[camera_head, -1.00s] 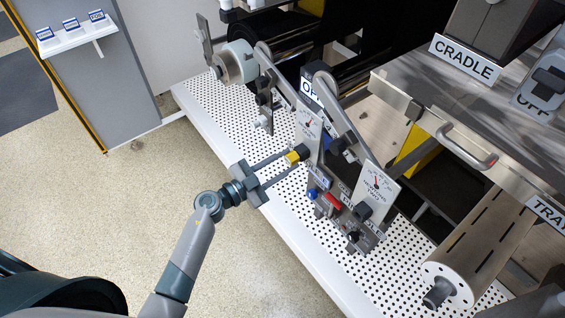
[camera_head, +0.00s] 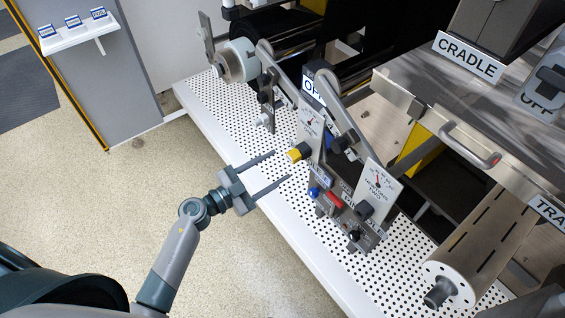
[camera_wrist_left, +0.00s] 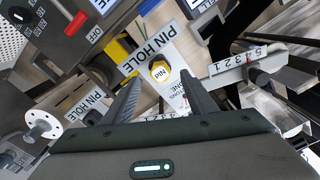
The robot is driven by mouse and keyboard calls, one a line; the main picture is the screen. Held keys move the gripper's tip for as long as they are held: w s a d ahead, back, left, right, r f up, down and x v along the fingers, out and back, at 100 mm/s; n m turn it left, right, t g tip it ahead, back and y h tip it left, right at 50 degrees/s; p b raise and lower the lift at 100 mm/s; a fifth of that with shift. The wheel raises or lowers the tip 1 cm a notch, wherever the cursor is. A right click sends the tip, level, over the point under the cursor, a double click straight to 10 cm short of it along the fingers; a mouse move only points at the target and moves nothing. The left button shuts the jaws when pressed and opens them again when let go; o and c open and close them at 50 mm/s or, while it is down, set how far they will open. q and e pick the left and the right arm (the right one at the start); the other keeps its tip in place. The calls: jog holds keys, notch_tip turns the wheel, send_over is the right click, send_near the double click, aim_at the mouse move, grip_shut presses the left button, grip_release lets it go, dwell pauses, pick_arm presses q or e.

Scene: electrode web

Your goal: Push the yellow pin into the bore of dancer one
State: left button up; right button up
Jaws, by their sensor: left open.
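The yellow pin (camera_head: 298,153) sits at the lower end of the upright dial plate (camera_head: 309,124), its yellow head standing out toward my arm. In the left wrist view the round yellow pin head (camera_wrist_left: 161,72), marked PIN, is beside a PIN HOLE label (camera_wrist_left: 150,48). How deep it sits in the bore is hidden. My left gripper (camera_head: 283,165) is open and empty, its fingers pointing at the plate, apart from the pin. In the left wrist view its fingers (camera_wrist_left: 158,88) stand either side below the pin head. My right gripper is not in view.
A second dial plate (camera_head: 377,187) stands to the right, with a control box with blue and red buttons (camera_head: 334,200) below. A perforated white deck (camera_head: 225,120) runs under the machine. A slotted roller (camera_head: 470,252) is at lower right. The floor at left is clear.

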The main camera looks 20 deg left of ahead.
pick_arm(q)
jog(key=b+v, duration=0.1)
jog(key=v, duration=1.1)
jog(key=shift+s+a, duration=0.25)
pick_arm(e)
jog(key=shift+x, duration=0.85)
pick_arm(q)
jog(key=shift+f, duration=0.1)
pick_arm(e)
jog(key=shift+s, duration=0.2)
pick_arm(q)
jog(key=a+f+n+y, duration=0.3)
jog(key=f+n+y, duration=0.65)
jog(key=f, duration=1.25)
jog(key=s+d+f+n+g, duration=0.1)
jog(key=s+d+f+g, duration=0.3)
jog(key=s+f, duration=0.5)
jog(key=s+d+f+g, duration=0.4)
jog(key=s+f, duration=0.5)
jog(key=f, duration=0.3)
jog(key=shift+s+d+n+g, duration=0.35)
jog(key=shift+d+g, duration=0.05)
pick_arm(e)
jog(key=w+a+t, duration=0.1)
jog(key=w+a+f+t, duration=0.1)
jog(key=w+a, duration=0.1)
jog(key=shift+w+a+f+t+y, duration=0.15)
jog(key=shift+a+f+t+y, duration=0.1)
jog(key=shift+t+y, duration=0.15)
